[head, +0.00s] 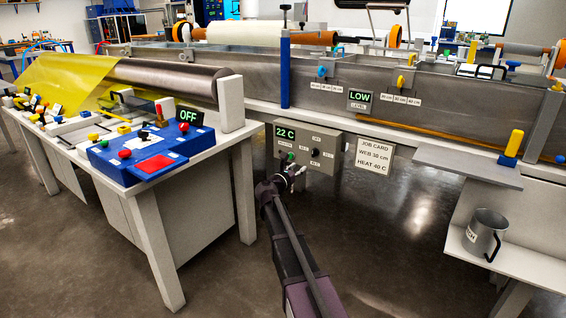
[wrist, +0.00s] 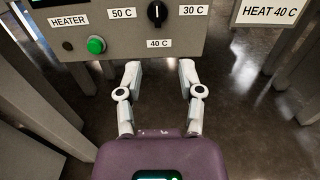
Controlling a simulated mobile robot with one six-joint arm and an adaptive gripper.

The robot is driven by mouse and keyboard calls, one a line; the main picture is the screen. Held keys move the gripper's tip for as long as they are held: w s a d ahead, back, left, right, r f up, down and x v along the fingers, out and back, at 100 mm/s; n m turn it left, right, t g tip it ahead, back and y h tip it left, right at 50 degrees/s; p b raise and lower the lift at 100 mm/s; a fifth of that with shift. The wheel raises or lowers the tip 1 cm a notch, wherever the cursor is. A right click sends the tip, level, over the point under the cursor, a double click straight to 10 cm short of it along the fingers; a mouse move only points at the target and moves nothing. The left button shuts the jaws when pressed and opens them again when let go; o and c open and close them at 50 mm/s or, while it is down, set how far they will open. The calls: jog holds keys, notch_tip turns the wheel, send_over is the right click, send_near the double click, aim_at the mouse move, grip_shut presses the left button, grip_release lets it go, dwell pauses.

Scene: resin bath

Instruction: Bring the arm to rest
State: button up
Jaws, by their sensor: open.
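My arm reaches in from the bottom of the head view, and my gripper (head: 292,174) is just in front of the grey heater box (head: 330,160). In the wrist view my gripper (wrist: 160,67) is open, with nothing between its two fingers. The fingertips are just below the box's lower edge in that picture; I cannot tell whether they touch it. The box carries a green HEATER button (wrist: 96,44) and a black knob (wrist: 157,13) among labels for 50 C, 40 C and 30 C. Its display (head: 285,133) reads 22 C.
A job card (head: 375,157) hangs right of the box. At left, a table bears a blue control panel (head: 140,150) reading OFF and a steel roller (head: 170,78). The long metal bath (head: 430,98) stands behind. A mug (head: 484,232) sits on the right shelf. Floor is open at lower centre.

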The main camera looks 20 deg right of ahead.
jog(key=s+a+f+m+g+y+p, duration=0.1)
jog(key=s+a+f+m+g+y, duration=0.15)
jog(key=s+f+m, duration=0.45)
jog(key=s+a+f+m+g+y+p, duration=0.2)
jog(key=s+f+m+g+y, duration=0.15)
jog(key=s+m, duration=0.65)
jog(key=s+a+f+m+g+y+p, duration=0.25)
jog(key=s+a+m+g+y, duration=0.4)
jog(key=s+a, duration=0.85)
notch_tip(320, 180, up, 37)
jog(key=s+d+m+t+y+p, duration=0.1)
jog(key=s+m+p, duration=0.1)
jog(key=p, duration=3.5)
jog(key=shift+d+r+y, duration=0.15)
jog(key=shift+d+y, duration=0.05)
jog(key=shift+y, duration=0.15)
